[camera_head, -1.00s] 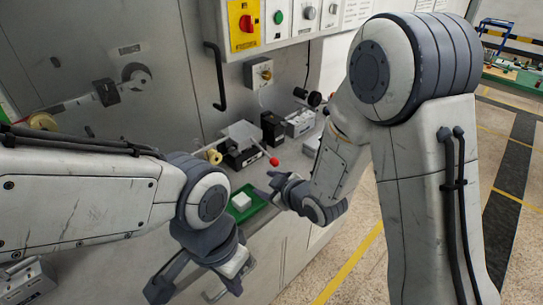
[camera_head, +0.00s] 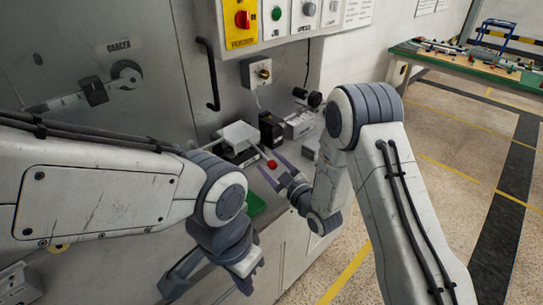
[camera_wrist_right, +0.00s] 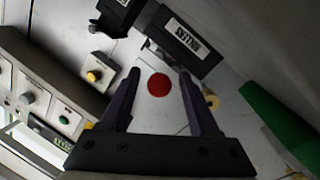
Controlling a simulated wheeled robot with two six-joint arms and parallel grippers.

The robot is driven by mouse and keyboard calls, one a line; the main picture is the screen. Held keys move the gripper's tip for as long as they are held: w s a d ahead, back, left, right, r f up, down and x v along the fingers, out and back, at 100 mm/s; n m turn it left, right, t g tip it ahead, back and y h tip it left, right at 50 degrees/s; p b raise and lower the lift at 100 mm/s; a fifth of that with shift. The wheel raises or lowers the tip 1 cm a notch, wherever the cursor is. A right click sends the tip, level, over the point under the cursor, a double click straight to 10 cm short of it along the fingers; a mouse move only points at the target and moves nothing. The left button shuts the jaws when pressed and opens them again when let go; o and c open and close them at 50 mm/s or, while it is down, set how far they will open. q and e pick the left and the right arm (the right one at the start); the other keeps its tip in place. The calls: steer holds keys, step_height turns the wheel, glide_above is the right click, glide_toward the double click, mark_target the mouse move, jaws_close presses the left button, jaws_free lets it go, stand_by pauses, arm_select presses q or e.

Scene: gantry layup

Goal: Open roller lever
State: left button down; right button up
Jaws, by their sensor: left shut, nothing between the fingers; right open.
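The roller lever's red ball knob (camera_head: 271,165) shows beside a small grey roller unit (camera_head: 238,135) on the machine ledge. In the right wrist view the red knob (camera_wrist_right: 158,84) appears between the fingers; its shaft is not clearly visible there. My right gripper (camera_head: 268,160) is open, with its dark purple fingers on either side of the knob. In its wrist view the gripper (camera_wrist_right: 160,74) shows a gap on both sides of the knob, and I see no contact. My left gripper (camera_head: 244,284) is shut and empty, low in front of the cabinet.
A control panel (camera_head: 287,22) with knobs and buttons is above the ledge. A black vertical handle (camera_head: 210,75) and a boxed knob (camera_head: 262,72) are nearby. A green tray (camera_head: 256,204) is partly hidden by my left arm. Open floor lies to the right.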

mark_target(266, 158)
steer(key=shift+x, duration=1.55)
jaws_close()
steer(key=shift+d, duration=0.1)
